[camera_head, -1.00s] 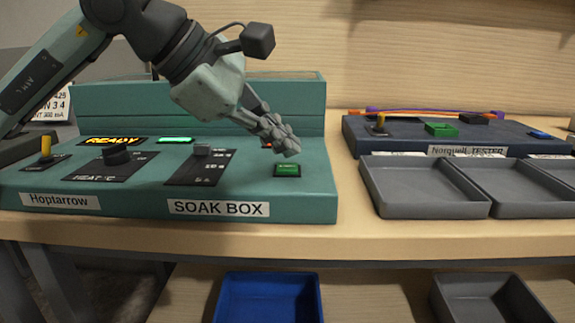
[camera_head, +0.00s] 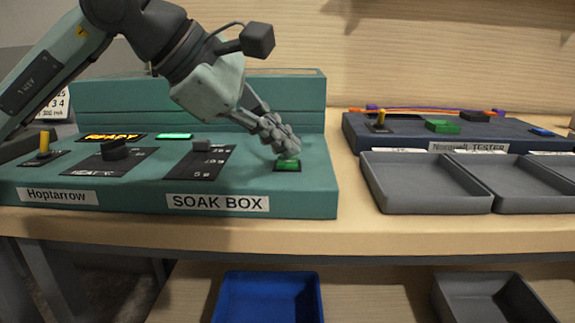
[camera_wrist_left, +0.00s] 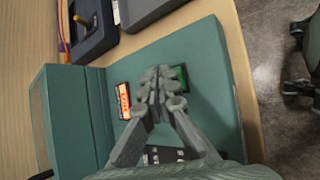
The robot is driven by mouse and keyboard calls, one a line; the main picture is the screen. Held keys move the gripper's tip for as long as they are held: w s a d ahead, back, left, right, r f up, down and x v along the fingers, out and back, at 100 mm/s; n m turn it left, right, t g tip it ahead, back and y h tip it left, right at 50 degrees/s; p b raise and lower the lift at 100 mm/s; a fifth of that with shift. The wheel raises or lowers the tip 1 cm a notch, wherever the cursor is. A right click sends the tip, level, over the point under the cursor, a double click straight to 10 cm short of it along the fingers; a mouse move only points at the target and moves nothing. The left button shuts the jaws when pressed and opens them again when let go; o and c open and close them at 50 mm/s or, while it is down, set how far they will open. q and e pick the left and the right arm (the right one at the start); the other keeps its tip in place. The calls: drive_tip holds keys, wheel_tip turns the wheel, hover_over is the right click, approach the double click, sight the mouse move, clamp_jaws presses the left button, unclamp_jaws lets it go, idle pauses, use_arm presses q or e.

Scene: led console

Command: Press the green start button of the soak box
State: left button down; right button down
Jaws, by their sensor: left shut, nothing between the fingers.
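The soak box (camera_head: 120,200) is a teal console with a "SOAK BOX" label at its front. Its green start button (camera_head: 287,166) sits in a dark frame near the right end of the top. My left gripper (camera_head: 286,153) is shut and empty, pointing down with its tips at the button's back edge. I cannot tell whether they touch it. In the left wrist view the shut fingers (camera_wrist_left: 161,74) partly cover the green button (camera_wrist_left: 182,76). My right gripper is not in view.
The console also carries a yellow "READY" display (camera_head: 112,138), a black heat knob (camera_head: 114,149), a grey slider (camera_head: 201,146) and a yellow-tipped switch (camera_head: 44,143). A dark blue tester (camera_head: 400,142) and grey trays (camera_head: 430,205) stand to the right. A blue bin (camera_head: 268,282) is below.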

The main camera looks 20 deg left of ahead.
sight(283, 162)
use_arm(q)
drive_tip(key=shift+f+b, duration=0.45)
idle(0.8)
drive_tip(key=shift+r, duration=0.1)
drive_tip(key=shift+r+p, duration=0.55)
drive_tip(key=shift+r, duration=0.2)
wheel_tip(283, 162, up, 5)
drive_tip(key=p, duration=0.3)
drive_tip(key=shift+p, duration=0.35)
idle(0.6)
